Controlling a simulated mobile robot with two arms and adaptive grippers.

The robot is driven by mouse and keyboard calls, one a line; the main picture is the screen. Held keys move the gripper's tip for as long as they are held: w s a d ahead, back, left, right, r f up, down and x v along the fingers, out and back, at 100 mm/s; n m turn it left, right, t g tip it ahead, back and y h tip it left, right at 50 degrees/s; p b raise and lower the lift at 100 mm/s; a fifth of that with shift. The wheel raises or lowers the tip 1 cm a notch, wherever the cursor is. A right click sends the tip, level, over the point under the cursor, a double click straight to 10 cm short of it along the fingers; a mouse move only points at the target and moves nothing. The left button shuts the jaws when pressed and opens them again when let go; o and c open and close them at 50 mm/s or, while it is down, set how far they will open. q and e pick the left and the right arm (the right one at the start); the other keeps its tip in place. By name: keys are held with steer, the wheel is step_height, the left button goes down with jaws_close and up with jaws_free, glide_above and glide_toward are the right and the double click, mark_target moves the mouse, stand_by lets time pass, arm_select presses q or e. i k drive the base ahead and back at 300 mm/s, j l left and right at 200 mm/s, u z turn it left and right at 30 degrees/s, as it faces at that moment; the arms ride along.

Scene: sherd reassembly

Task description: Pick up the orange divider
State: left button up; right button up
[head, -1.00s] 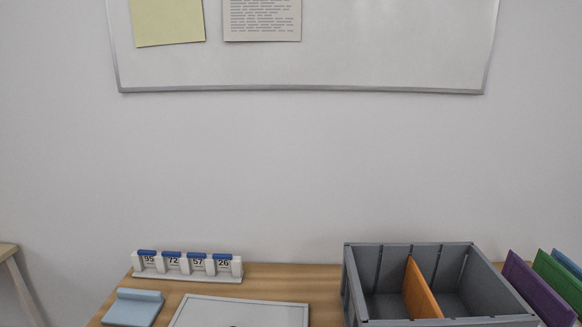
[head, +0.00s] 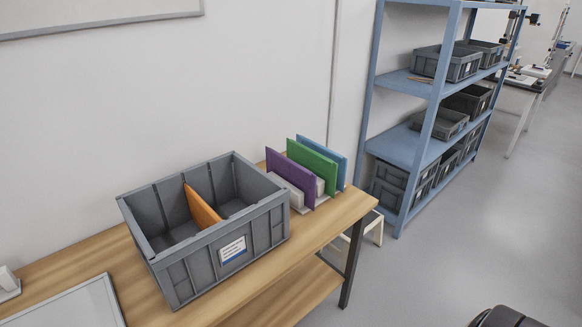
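The orange divider (head: 201,207) stands upright inside the grey crate (head: 178,275) in the head view, left of the middle. It runs across the crate and parts its inside into two compartments; its lower part is hidden by the crate's front wall. The crate sits on the wooden table and has a white label on its front.
A rack with a purple panel (head: 290,176), a green panel (head: 312,164) and a blue panel (head: 327,158) stands right of the crate. A grey-framed board (head: 72,306) lies at the left. Blue shelving (head: 402,145) with several crates stands beyond. The floor at right is mostly clear.

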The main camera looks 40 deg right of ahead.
mark_target(205, 217)
steer(key=k+l+z, duration=0.15)
steer(key=l+z, duration=0.25)
steer(key=k+l+z, duration=0.15)
steer(key=z, duration=0.25)
